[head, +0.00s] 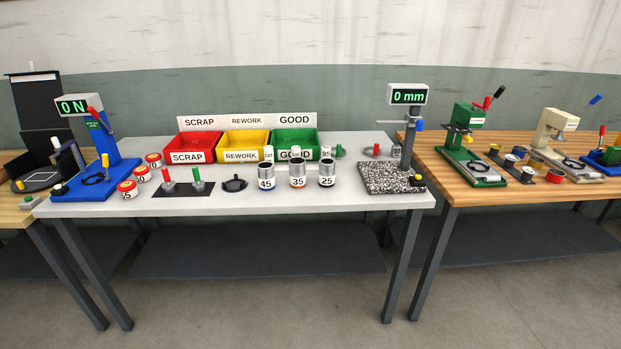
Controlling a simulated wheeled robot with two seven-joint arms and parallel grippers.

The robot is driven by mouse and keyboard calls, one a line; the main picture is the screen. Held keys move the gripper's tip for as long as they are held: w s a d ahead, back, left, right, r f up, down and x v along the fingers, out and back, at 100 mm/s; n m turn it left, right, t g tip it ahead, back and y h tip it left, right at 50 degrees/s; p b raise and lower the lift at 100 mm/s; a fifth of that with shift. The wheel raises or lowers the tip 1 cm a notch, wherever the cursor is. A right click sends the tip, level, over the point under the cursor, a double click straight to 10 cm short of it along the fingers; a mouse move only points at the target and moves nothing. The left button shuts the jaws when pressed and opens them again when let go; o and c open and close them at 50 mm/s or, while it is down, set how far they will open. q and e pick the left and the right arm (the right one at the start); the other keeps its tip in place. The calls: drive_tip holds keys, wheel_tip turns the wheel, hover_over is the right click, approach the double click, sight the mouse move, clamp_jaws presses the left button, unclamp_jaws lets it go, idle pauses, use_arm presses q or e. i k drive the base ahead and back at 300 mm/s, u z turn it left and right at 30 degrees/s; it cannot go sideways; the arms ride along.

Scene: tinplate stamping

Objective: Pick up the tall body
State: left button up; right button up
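Several grey cylindrical bodies stand upright on the white table. In front are one marked 45 (266,183), one marked 35 (297,181) and one marked 25 (327,181), close in size. Smaller labelled pieces (326,152) stand behind them, partly hidden. Another small grey piece (396,151) stands near the height gauge. I cannot tell for sure which one is the tall body. Neither of my grippers is in view.
Red (193,154), yellow (241,154) and green bins (294,150) stand at the back. A blue force stand (107,148) is left, with red-and-white cans (127,189) beside it. A gauge on a speckled plate (385,181) is right. A wooden table (470,188) holds presses.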

sight(297, 165)
drive_tip(key=z, duration=1.75)
drive_tip(key=i, duration=2.7)
drive_tip(key=u, duration=2.3)
drive_tip(key=i, duration=0.1)
